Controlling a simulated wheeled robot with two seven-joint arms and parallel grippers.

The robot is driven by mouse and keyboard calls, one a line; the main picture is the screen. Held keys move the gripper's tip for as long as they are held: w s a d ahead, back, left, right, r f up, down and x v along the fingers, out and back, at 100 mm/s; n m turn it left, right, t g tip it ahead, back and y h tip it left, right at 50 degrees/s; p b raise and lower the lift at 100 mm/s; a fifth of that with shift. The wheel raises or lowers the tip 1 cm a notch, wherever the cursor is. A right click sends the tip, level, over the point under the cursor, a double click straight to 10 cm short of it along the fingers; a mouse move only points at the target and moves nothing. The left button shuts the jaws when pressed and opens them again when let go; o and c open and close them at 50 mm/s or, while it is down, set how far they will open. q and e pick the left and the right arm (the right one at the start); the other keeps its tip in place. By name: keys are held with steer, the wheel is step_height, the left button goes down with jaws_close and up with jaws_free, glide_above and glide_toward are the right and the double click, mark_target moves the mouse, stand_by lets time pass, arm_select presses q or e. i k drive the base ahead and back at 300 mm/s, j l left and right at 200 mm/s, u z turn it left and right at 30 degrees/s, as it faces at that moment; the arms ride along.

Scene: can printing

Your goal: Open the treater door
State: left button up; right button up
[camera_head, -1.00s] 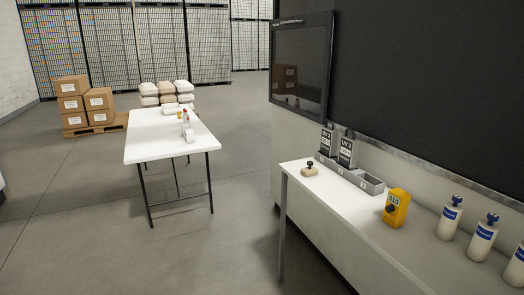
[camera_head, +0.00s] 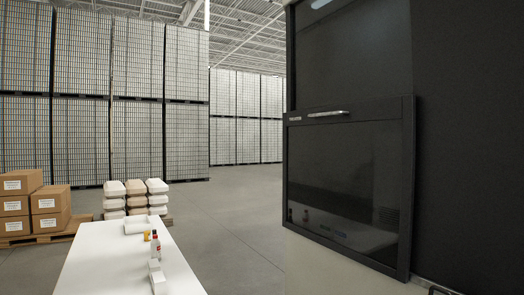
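The treater door (camera_head: 345,185) is a dark, glossy panel in a black frame, set in the large black machine at the right of the head view. A light metal handle (camera_head: 328,114) runs across its top edge. The door looks shut, covering the lower part of the opening, with a dark panel above it. Its glass reflects the table and small items. Neither of my grippers shows in the head view.
A white table (camera_head: 100,262) stands at the lower left with a small bottle (camera_head: 155,246) and other small items on it. Tall pallet stacks (camera_head: 160,95) line the back. Grey floor (camera_head: 225,225) is clear between table and machine.

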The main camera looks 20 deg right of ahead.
mark_target(349, 169)
steer(key=i+z, duration=0.15)
steer(key=i, duration=0.55)
steer(key=i+j+z, duration=0.1)
steer(key=i, duration=0.6)
steer(key=j, duration=0.1)
